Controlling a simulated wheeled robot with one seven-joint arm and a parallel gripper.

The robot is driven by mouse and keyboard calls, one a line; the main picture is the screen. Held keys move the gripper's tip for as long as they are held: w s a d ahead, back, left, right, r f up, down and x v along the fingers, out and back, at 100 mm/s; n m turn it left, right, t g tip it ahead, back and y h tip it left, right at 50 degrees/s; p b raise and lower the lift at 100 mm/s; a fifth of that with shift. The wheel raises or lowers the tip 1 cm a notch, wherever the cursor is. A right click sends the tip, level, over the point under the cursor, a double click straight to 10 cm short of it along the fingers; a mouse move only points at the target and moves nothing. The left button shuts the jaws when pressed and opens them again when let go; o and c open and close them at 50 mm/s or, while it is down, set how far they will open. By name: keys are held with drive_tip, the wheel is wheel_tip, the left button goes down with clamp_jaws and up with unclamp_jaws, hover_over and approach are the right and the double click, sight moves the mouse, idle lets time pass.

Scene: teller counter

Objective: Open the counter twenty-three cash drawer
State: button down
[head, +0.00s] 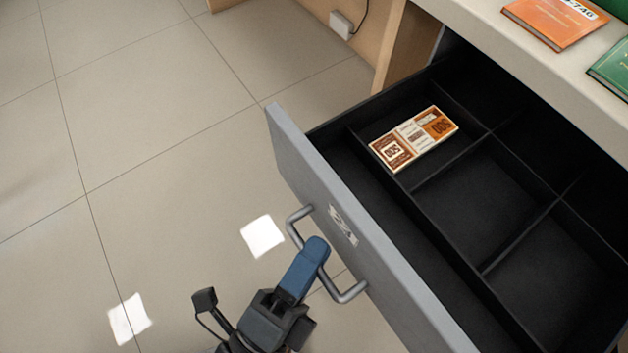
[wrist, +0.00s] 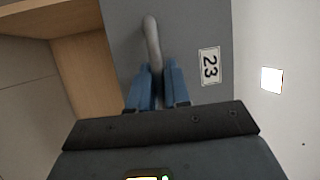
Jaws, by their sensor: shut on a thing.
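The cash drawer (head: 350,225) stands pulled out from under the counter, with its black divided inside showing. Its grey front carries a label (wrist: 209,66) that reads 23 in the wrist view. The grey bar handle (head: 347,294) is on the front, and it also shows in the wrist view (wrist: 152,42). My gripper (head: 314,250), with blue fingers, is shut on the handle near its middle. In the wrist view the fingers (wrist: 158,82) lie on both sides of the bar. A bundle of banknotes (head: 414,138) lies in one compartment; the other visible compartments look empty.
The pale counter top (head: 480,30) overhangs the drawer, with an orange book (head: 556,20) and a green book (head: 612,68) on it. A wooden side panel (head: 405,45) stands behind the drawer.

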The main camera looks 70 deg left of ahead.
drive_tip(key=c, duration=1.2)
unclamp_jaws()
drive_tip(key=shift+o, duration=0.2)
drive_tip(key=v, duration=0.7)
drive_tip(key=shift+s+d, duration=0.25)
drive_tip(key=shift+f, duration=0.15)
